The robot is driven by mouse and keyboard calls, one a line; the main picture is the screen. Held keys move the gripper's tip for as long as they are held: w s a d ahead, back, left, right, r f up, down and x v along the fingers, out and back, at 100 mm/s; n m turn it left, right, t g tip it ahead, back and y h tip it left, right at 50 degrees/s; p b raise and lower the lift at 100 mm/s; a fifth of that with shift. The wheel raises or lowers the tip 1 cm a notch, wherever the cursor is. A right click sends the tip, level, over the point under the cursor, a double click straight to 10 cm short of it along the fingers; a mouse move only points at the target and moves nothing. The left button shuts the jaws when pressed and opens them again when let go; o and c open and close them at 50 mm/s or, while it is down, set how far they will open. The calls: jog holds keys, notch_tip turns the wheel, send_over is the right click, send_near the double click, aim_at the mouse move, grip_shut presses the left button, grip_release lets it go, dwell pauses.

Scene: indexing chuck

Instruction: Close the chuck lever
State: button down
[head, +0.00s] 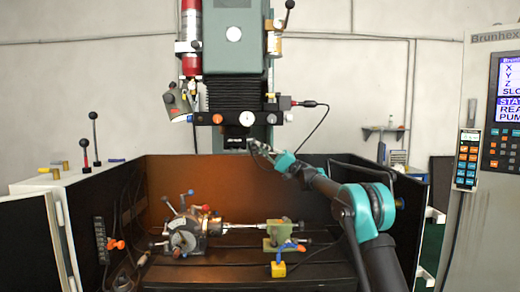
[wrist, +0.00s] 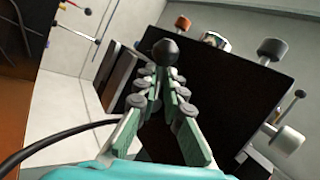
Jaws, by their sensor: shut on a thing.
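My gripper (head: 252,147) is raised in front of the machine head, just below its black control bar. In the wrist view my gripper's green-grey fingers (wrist: 166,76) converge and are shut on a black ball knob (wrist: 166,51) at their tips. The part carrying the knob is hidden. The chuck (head: 185,234) stands low on the machine table, well below and left of my gripper. I cannot tell which one is the chuck lever.
The machine head (head: 235,98) hangs above the chuck. A green tailstock (head: 280,236) and a yellow block (head: 278,269) sit right of the chuck. Dark enclosure walls (head: 330,188) surround the table.

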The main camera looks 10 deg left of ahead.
jog(key=shift+f, duration=0.1)
jog(key=c, duration=1.6)
grip_release()
jog(key=v, duration=1.2)
jog(key=shift+w, duration=0.1)
